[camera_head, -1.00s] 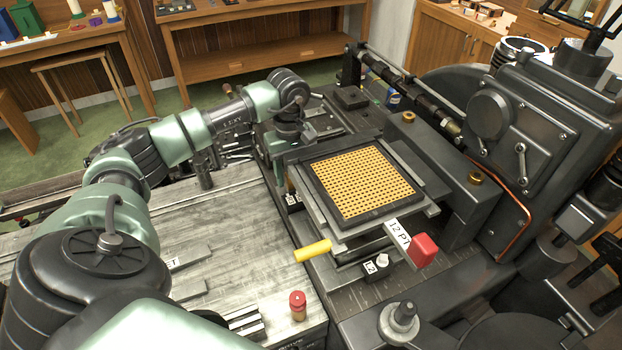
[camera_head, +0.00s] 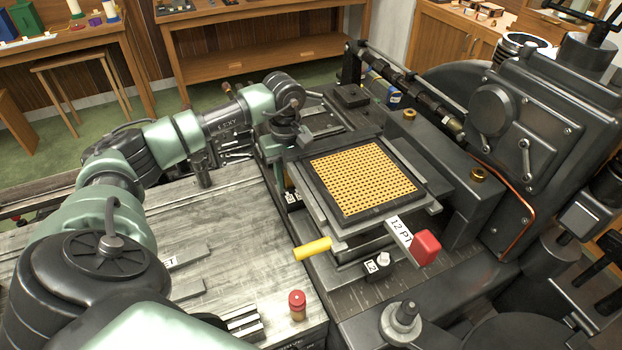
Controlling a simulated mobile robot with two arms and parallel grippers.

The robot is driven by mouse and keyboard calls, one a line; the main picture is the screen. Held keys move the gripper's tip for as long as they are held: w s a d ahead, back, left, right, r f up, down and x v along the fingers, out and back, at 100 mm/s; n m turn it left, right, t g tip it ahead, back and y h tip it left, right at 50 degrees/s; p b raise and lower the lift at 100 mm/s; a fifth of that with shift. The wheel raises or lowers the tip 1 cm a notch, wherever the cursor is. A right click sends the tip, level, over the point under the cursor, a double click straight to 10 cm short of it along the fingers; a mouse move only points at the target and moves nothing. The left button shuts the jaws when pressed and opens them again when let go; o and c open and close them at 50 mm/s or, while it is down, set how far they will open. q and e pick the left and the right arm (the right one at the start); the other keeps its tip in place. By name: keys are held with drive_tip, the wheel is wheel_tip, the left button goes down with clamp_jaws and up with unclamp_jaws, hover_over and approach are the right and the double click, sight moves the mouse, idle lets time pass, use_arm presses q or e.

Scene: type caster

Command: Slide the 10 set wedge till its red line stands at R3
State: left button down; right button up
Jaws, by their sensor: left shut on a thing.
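My left gripper (camera_head: 288,136) is shut at the back left corner of the caster's frame, behind the gold-dotted matrix case (camera_head: 364,180). It seems to hold the 10 set wedge, of which at most a small dark grey end (camera_head: 305,134) shows beside the fingers. The fingers and my wrist hide most of that spot. I cannot make out the red line or an R3 mark. A label reading L2 (camera_head: 372,266) shows at the front of the caster. Another small label (camera_head: 293,197) at its left side is too small to read. My right gripper is not in view.
A bar marked 12 PT (camera_head: 400,230) with a red block (camera_head: 426,246) and a yellow handle (camera_head: 312,249) stick out in front of the matrix case. A red-capped bottle (camera_head: 297,305) stands on the bench edge. The grey bench top (camera_head: 235,240) is mostly clear.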

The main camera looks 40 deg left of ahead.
use_arm(q)
drive_tip(key=shift+s+a+b, duration=0.15)
drive_tip(key=shift+s+a, duration=0.2)
drive_tip(key=shift+s, duration=0.3)
drive_tip(key=shift+s+a+b, duration=0.2)
drive_tip(key=shift+s+a, duration=0.1)
drive_tip(key=shift+s, duration=0.35)
drive_tip(key=shift+s+a+b, duration=0.15)
drive_tip(key=shift+s+a, duration=0.2)
drive_tip(key=shift+s, duration=0.3)
drive_tip(key=c, duration=0.9)
unclamp_jaws()
drive_tip(key=shift+w+d, duration=0.1)
drive_tip(key=shift+c, duration=0.2)
wheel_tip(320, 180, up, 8)
drive_tip(key=b, duration=0.1)
